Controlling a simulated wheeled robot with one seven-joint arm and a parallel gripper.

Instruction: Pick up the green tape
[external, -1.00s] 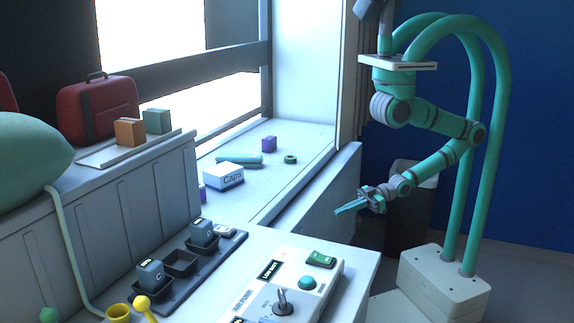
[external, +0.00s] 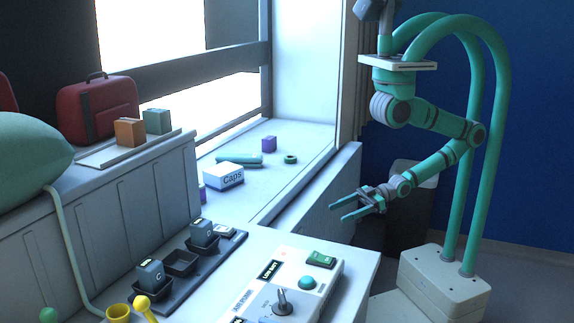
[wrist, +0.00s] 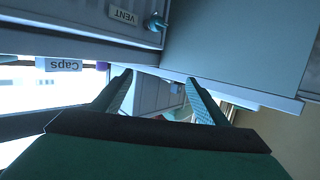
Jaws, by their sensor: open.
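The green tape (external: 290,159) is a small dark green ring lying on the window sill (external: 262,185) in the external view. It is to the right of a teal cylinder (external: 240,161). My gripper (external: 337,213) is open and empty, to the right of the sill and in front of its side panel, apart from the tape. In the wrist view my gripper's two fingers (wrist: 158,80) are spread with nothing held between them. I cannot make out the tape in the wrist view.
The Caps box also shows in the wrist view (wrist: 60,65). A white control panel (external: 328,285) and a dark tray (external: 180,282) are on the near counter.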

